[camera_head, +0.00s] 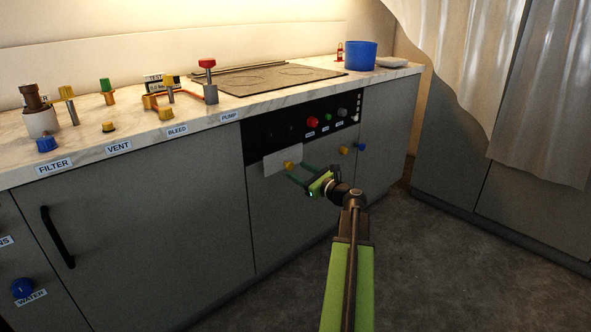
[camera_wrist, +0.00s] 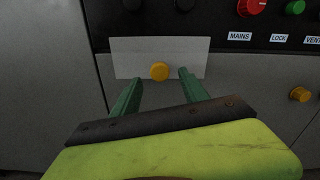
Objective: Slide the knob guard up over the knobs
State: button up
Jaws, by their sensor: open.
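The knob guard (camera_head: 282,161) is a pale grey plate on the cabinet front, just below the black control panel; it also shows in the wrist view (camera_wrist: 190,52). A yellow knob (camera_wrist: 160,71) sits at the plate's lower edge. My gripper (camera_head: 297,172) is open in front of the plate. In the wrist view its two green fingers (camera_wrist: 157,85) stand on either side of the yellow knob, apart from each other. I cannot tell whether they touch the plate. Two black knobs (camera_wrist: 158,4) sit on the panel above the guard, partly cut off by the wrist view's top edge.
A red knob (camera_head: 312,121) marked MAINS and a green knob (camera_head: 328,117) are to the right on the panel. Pipes and valves stand on the counter (camera_head: 225,108). The floor is clear.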

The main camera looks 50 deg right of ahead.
aim_at(287, 161)
jog(key=shift+w+d, duration=0.1)
jog(key=shift+w, duration=1.25)
grip_shut()
dwell(0.4)
